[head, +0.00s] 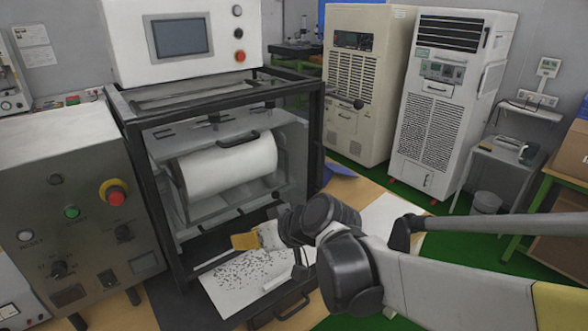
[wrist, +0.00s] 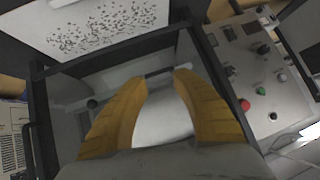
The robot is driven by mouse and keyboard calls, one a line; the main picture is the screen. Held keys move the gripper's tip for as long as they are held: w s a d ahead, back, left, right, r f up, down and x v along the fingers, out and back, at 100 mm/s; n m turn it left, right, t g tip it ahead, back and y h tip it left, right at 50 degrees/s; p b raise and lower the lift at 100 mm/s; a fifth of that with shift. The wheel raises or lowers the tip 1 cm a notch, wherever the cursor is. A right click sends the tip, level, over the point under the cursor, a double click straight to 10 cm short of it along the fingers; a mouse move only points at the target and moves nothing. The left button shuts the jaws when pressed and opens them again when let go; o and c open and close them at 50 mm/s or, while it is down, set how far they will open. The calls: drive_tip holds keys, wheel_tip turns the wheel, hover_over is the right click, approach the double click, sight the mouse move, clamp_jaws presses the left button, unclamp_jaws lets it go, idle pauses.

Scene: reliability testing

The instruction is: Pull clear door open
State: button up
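The clear door is a see-through panel on the front of the black-framed machine (head: 150,205), and its edges are hard to make out. A black handle (head: 238,139) shows in front of the upper part of a white roll (head: 225,168). My gripper (head: 240,241), with yellow fingers, is low in front of the machine, below the roll and apart from that handle. In the wrist view my gripper (wrist: 159,77) has its fingers spread, with the white roll (wrist: 160,120) seen between them. A short dark bar (wrist: 158,72) shows between the fingertips; contact cannot be told.
A speckled white sheet (head: 245,279) lies below my gripper. A control box (head: 75,190) with a red button (head: 116,198) stands left of the machine. Two tall cabinets (head: 366,75) (head: 450,90) stand behind at the right.

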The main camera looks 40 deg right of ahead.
drive_tip(key=w+d+r+t+h, duration=0.15)
drive_tip(key=d+t, duration=0.25)
drive_tip(key=d, duration=0.8)
drive_tip(key=m+t+h, duration=0.2)
drive_tip(key=t+h, duration=0.1)
drive_tip(key=h, duration=0.2)
approach(323, 168)
drive_tip(key=b+x, duration=0.2)
drive_tip(key=x, duration=0.8)
drive_tip(key=shift+w+d+b, duration=0.1)
drive_tip(key=shift+w+b, duration=0.15)
drive_tip(key=shift+b, duration=0.1)
drive_tip(key=shift+c, duration=0.2)
clamp_jaws()
